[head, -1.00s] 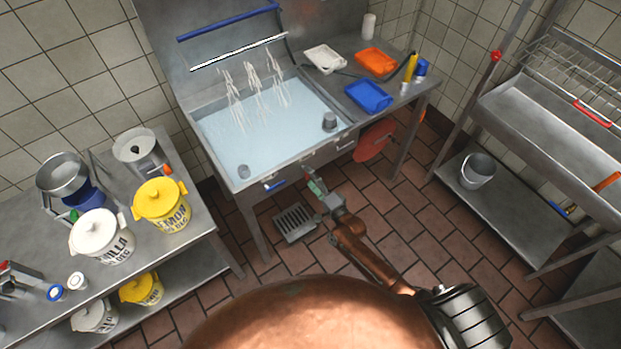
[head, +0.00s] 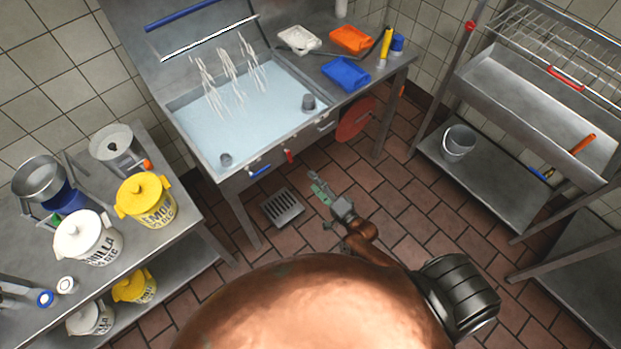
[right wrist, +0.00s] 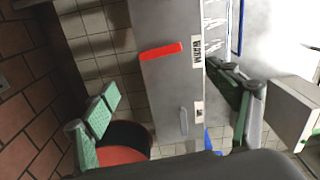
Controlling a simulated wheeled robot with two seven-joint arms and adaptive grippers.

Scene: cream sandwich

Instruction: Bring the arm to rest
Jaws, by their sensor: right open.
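My right gripper (head: 316,187) is in the middle of the head view, over the tiled floor and a little in front of the steel sink unit (head: 245,172). Its two green-padded fingers stand wide apart in the right wrist view (right wrist: 168,108), with nothing between them. The copper-coloured right arm (head: 365,250) is folded in close to my body. Beyond the fingers, the wrist view shows the sink's front panel (right wrist: 160,85) with a red lever (right wrist: 161,51). My left gripper is not in view.
A steel table with a yellow lemon tub (head: 146,202) and a white vanilla tub (head: 86,240) stands at the left. A shelf rack with a metal bucket (head: 458,143) stands at the right. A floor drain (head: 283,207) lies near my gripper.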

